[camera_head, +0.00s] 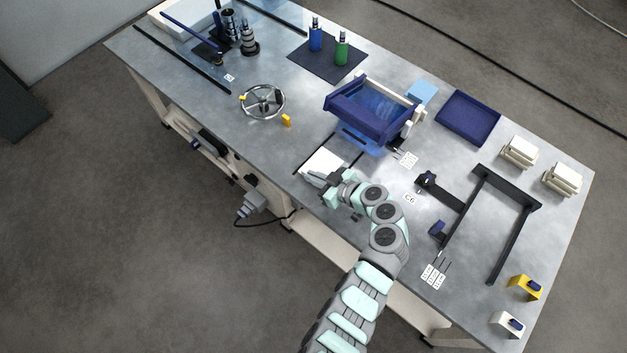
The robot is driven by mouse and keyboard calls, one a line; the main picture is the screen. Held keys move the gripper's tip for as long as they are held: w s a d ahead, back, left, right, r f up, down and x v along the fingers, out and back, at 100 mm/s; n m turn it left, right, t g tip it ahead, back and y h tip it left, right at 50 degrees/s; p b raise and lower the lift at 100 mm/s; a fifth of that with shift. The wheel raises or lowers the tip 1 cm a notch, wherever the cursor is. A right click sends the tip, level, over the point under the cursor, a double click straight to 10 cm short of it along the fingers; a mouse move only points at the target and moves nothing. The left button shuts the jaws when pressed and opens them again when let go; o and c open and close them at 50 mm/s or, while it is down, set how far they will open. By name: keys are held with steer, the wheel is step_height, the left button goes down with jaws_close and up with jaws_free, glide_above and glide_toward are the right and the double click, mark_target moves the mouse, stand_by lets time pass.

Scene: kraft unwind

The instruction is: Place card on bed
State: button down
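A white card (325,161) shows at the front edge of the table, just beyond my gripper (315,181). The card looks flat, and its near edge is partly hidden by the gripper. My gripper reaches in from the front right, its fingers at or just over the card's near side. I cannot tell whether the fingers are apart or closed on the card. A flat blue bed (357,142) lies behind and right of the card, mostly under a raised, tilted blue frame (374,128) with a see-through mesh. The card is apart from the visible part of the bed.
Thin black strips flank the card. A handwheel (263,102) stands to the left. A dark mat (327,58) with a blue and a green bottle lies behind. A blue tray (468,117) and a black bracket frame (507,185) are to the right. White labels lie near my arm.

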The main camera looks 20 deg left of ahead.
steer(key=shift+f, duration=1.05)
steer(key=shift+f+b, duration=0.2)
steer(key=shift+b, duration=0.2)
steer(key=c, duration=1.6)
jaws_free()
steer(key=shift+r, duration=0.15)
steer(key=shift+r+p, duration=0.2)
steer(key=shift+p, duration=0.2)
steer(key=p+v, duration=0.1)
steer(key=v, duration=1.1)
steer(key=shift+f, duration=0.2)
